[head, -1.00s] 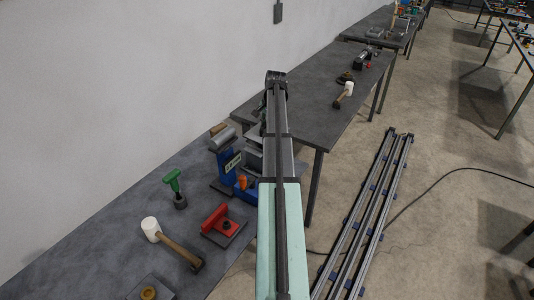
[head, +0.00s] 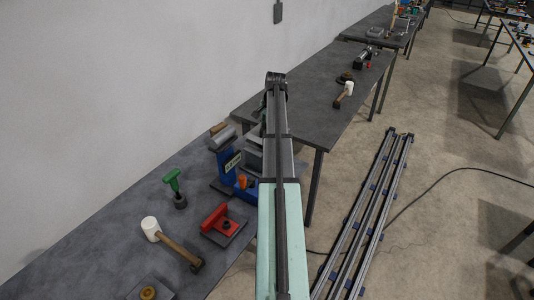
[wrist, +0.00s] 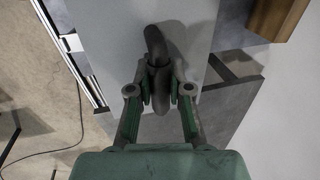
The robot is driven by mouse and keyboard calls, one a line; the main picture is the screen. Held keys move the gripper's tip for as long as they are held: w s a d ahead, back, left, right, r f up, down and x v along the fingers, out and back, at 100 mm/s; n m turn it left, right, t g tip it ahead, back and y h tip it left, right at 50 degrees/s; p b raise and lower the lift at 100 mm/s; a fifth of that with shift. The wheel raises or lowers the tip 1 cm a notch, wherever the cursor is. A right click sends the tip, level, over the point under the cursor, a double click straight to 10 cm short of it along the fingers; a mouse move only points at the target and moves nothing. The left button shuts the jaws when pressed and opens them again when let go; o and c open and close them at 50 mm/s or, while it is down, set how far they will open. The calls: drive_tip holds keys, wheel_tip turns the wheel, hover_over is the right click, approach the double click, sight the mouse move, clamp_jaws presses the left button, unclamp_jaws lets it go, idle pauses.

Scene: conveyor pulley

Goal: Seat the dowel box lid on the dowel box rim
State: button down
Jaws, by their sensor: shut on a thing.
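My gripper (wrist: 159,91) shows in the wrist view, its two green-sided fingers closed around a dark, curved handle (wrist: 155,42). Behind the handle is a flat light grey panel (wrist: 108,50), which I take to be the dowel box lid. A soft shadow lies on the panel beside the handle. I cannot make out the dowel box rim, nor tell whether the panel touches it. In the head view my own arm hides my gripper, and grey flat-sided parts (head: 254,158) show just left of the arm.
The near bench (head: 75,245) holds a white-headed mallet (head: 177,244), a green-handled tool (head: 173,185), a red fixture (head: 222,222) and a blue stand (head: 227,168). A brown block (wrist: 276,15) is at the wrist view's upper right. A wall borders the bench.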

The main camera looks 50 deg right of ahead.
drive_tip(key=shift+f, duration=1.2)
idle(1.7)
drive_tip(key=c, duration=1)
unclamp_jaws()
wheel_tip(320, 180, up, 12)
drive_tip(key=s, duration=0.2)
drive_tip(key=shift+s, duration=0.2)
drive_tip(key=shift+f, duration=0.15)
drive_tip(key=f, duration=0.4)
drive_tip(key=w+f, duration=0.1)
drive_tip(key=f, duration=0.2)
drive_tip(key=w+f, duration=0.1)
drive_tip(key=f, duration=0.3)
drive_tip(key=shift+w+f, duration=0.2)
drive_tip(key=shift+f, duration=0.1)
idle(0.6)
